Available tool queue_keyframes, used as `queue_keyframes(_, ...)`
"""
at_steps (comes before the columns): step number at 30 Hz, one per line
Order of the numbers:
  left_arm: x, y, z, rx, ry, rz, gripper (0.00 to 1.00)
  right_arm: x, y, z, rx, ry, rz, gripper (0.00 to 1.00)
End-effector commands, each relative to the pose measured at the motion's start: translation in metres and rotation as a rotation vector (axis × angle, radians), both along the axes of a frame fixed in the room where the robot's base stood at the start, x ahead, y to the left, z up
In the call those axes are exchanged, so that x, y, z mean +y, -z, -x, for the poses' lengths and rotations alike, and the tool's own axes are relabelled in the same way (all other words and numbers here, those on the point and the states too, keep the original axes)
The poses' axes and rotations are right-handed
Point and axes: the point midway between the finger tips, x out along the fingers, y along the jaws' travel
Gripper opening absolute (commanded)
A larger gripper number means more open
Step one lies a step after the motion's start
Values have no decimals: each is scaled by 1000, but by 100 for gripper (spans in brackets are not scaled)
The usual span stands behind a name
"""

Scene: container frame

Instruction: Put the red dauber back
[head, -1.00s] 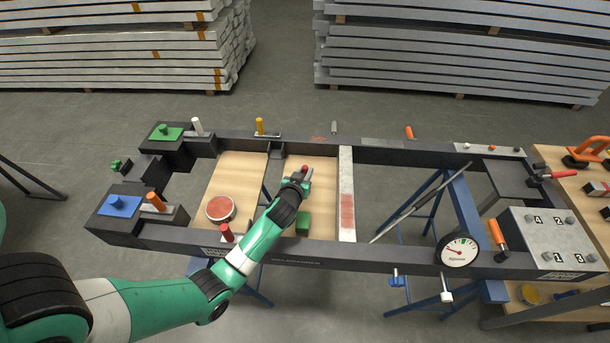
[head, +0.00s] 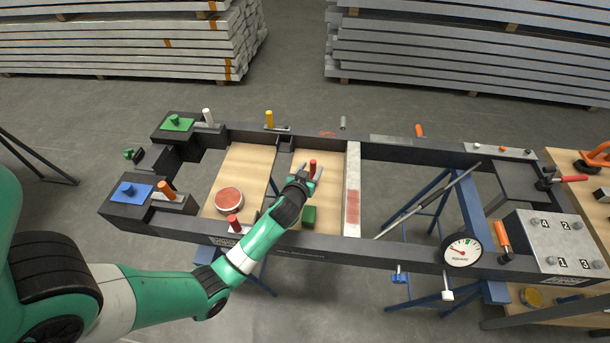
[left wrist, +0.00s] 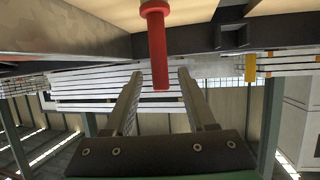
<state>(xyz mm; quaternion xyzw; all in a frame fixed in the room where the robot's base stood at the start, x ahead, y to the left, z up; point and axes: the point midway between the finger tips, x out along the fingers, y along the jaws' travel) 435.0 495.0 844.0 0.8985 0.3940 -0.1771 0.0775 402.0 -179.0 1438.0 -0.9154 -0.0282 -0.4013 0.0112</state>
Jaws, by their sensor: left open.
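My left gripper (head: 311,172) is over the right wooden board, with its fingers spread. A red dauber (head: 312,165) shows upright between the fingertips in the head view. In the left wrist view its red handle (left wrist: 158,50) with a flange shows between the open fingers, with a gap on both sides. Its lower end is out of that view, so I cannot tell what it rests on. A second red handle (head: 235,222) stands at the frame's front rail, beside the round red pad (head: 229,199). My right gripper is not in view.
A green block (head: 309,215) lies on the right board, close to my left wrist. A pale strip with a red patch (head: 353,205) borders this board. Orange (head: 168,190), white (head: 208,116) and yellow (head: 269,119) handles stand around the dark frame. A round gauge (head: 461,250) is at front right.

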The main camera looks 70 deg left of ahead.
Motion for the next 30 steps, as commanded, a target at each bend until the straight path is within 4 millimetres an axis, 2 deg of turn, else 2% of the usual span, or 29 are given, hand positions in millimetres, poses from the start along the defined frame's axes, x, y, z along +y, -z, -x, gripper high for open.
queue_keyframes(1,-10,-9,8,2,3,1,56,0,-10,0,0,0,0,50)
queue_keyframes(3,-22,-16,20,3,3,0,56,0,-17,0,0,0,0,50)
queue_keyframes(9,-52,-30,47,2,3,1,56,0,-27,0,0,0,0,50)
queue_keyframes(15,-63,-36,58,1,-1,-1,56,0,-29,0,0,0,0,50)
queue_keyframes(26,-63,-38,56,-4,2,-2,56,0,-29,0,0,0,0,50)
queue_keyframes(29,-68,-61,37,-51,34,-11,56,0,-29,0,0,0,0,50)
queue_keyframes(30,-72,-81,23,-88,59,-22,56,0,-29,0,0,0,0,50)
